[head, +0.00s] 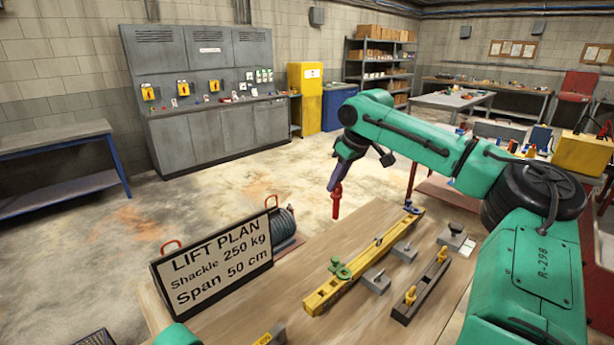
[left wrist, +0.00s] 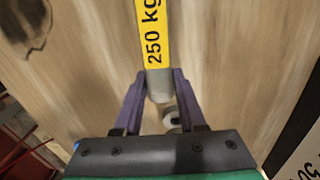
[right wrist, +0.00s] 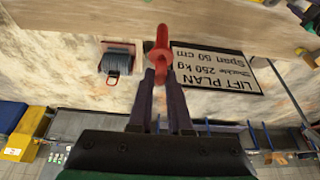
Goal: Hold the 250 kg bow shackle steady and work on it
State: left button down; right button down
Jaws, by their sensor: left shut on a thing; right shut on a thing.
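My right gripper (head: 339,184) is shut on a red metal piece (head: 336,203), held above the far edge of the wooden table. In the right wrist view the red piece (right wrist: 161,48) stands out beyond the fingertips; I cannot tell if it is a shackle or a pin. In the left wrist view my left gripper (left wrist: 159,88) is shut on a grey metal part (left wrist: 159,84), in line with a yellow "250 kg" strip (left wrist: 152,35). A small grey ring (left wrist: 172,118) shows between the fingers. The bow shackle's shape is not clear. The left fingers are not visible in the head view.
On the table lie a yellow beam (head: 325,291) with a green shackle (head: 341,269) and a blue one (head: 412,208), grey blocks (head: 376,281) and a dark rack (head: 407,308). The lift plan sign (head: 215,262), reading shackle 250 kg, span 50 cm, stands at the left.

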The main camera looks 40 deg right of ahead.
notch_tip(320, 180, down, 16)
jog(key=s+n, duration=0.1)
jog(key=s, duration=0.1)
jog(key=w+a+f+n+y, duration=0.1)
jog(key=w+a+f+n, duration=0.25)
jog(key=a, duration=0.35)
jog(key=w+a+f+n+y, duration=0.1)
jog(key=w+a+f+n, duration=0.2)
jog(key=a, duration=0.5)
jog(key=w+a+r+n+g+y, duration=0.1)
jog(key=w+a+r+n+g, duration=0.35)
jog(key=a, duration=1.05)
jog(key=s+a+f+n+g+y, duration=0.1)
jog(key=a+n, duration=0.6)
jog(key=a, duration=0.8)
jog(key=s+a+r+n+g+h, duration=0.2)
jog(key=s+a+n+g+h, duration=0.2)
jog(key=s+a+n, duration=0.6)
jog(key=n, duration=0.6)
jog(key=shift+s+a+n, duration=0.3)
jog(key=shift+s+a, duration=0.05)
